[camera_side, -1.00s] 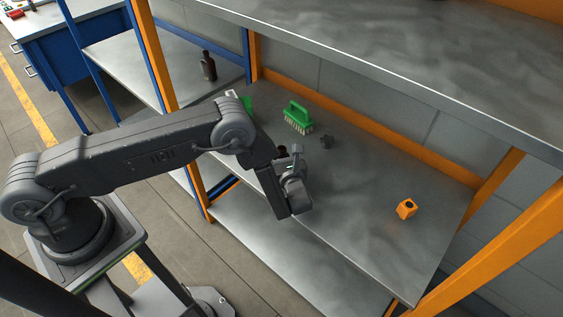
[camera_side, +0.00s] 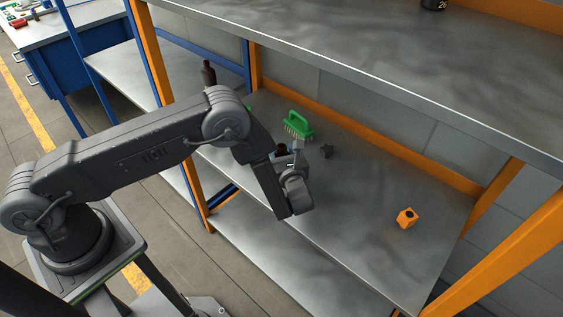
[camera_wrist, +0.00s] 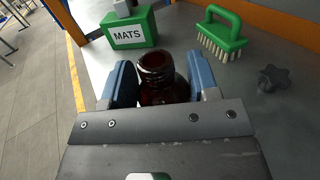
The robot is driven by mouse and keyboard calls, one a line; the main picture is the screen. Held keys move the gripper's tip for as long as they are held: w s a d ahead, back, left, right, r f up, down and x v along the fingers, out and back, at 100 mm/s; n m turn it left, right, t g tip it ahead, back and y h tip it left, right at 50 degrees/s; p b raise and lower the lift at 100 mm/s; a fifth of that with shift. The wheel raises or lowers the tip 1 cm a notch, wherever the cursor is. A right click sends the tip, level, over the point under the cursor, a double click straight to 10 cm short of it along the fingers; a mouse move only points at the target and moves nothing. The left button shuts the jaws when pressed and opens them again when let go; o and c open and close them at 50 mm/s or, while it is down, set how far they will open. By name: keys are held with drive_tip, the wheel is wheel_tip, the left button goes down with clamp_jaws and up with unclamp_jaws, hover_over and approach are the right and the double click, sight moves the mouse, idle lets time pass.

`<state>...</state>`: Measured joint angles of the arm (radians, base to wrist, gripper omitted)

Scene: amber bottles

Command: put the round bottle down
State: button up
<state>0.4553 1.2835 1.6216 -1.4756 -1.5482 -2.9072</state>
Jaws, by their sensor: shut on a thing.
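A brown glass bottle with a round open neck (camera_wrist: 157,70) is between the two blue-padded fingers of my gripper (camera_wrist: 160,86) in the wrist view. The fingers are shut on it. Its lower body is hidden by my gripper. In the side view only the dark top of the bottle (camera_side: 281,149) shows behind my gripper (camera_side: 289,160), over the left part of the middle shelf (camera_side: 350,215). I cannot tell whether its base touches the shelf.
A green brush (camera_side: 299,124) and a dark star knob (camera_side: 327,151) lie behind my gripper. A green MATS box (camera_wrist: 128,27) stands beyond the bottle. An orange block (camera_side: 407,217) sits at the right. A dark bottle (camera_side: 208,72) stands on the left shelf. Shelf between is clear.

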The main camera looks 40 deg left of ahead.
wheel_tip(320, 180, up, 11)
drive_tip(key=shift+f, duration=0.1)
drive_tip(key=w+a+m+t+h, duration=0.1)
drive_tip(key=w+a+t, duration=0.1)
drive_tip(key=w+a, duration=0.9)
drive_tip(key=w+a+m+t+h, duration=0.1)
drive_tip(key=w+a+m, duration=0.1)
drive_tip(key=w+a, duration=0.9)
drive_tip(key=f, duration=0.5)
drive_tip(key=s+a+f, duration=0.1)
drive_tip(key=f, duration=0.4)
drive_tip(key=s+a+f, duration=0.1)
drive_tip(key=f, duration=0.4)
drive_tip(key=o, duration=1)
